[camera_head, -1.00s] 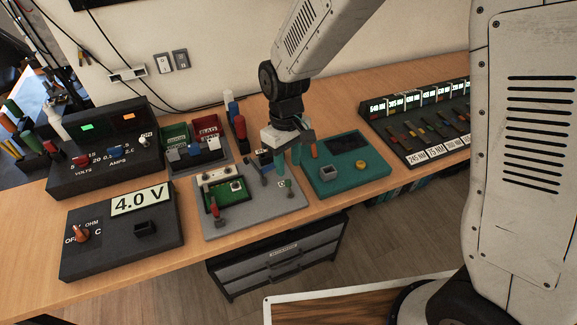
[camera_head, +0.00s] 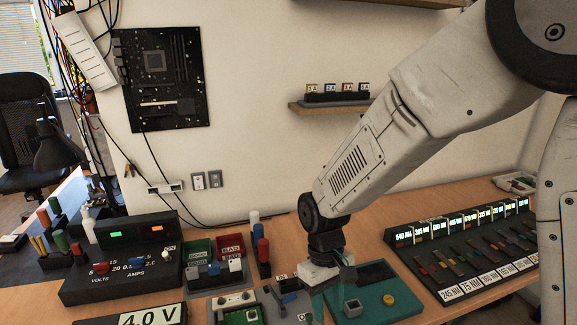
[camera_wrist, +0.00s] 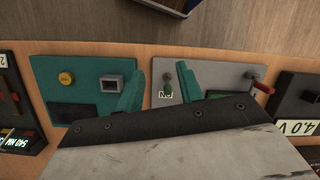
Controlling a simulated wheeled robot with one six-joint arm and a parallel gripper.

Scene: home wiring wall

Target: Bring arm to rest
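My gripper (camera_head: 334,296) hangs on the bent arm over the bench, above the gap between the grey board (camera_head: 283,310) and the teal box (camera_head: 375,300). The wrist view looks down past its two teal fingers (camera_wrist: 155,82). They stand apart, and I see nothing held between them. A small green part on the grey board (camera_wrist: 215,93) shows beyond the gap. The teal box, with a yellow button and square socket, is beside one finger in the wrist view (camera_wrist: 70,75).
A power supply (camera_head: 125,260), a 4.0 V meter (camera_head: 140,317) and green and red bins (camera_head: 230,246) stand left. A rack of labelled parts (camera_head: 465,250) is right. A wall shelf (camera_head: 325,107) and circuit board (camera_head: 160,78) are above.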

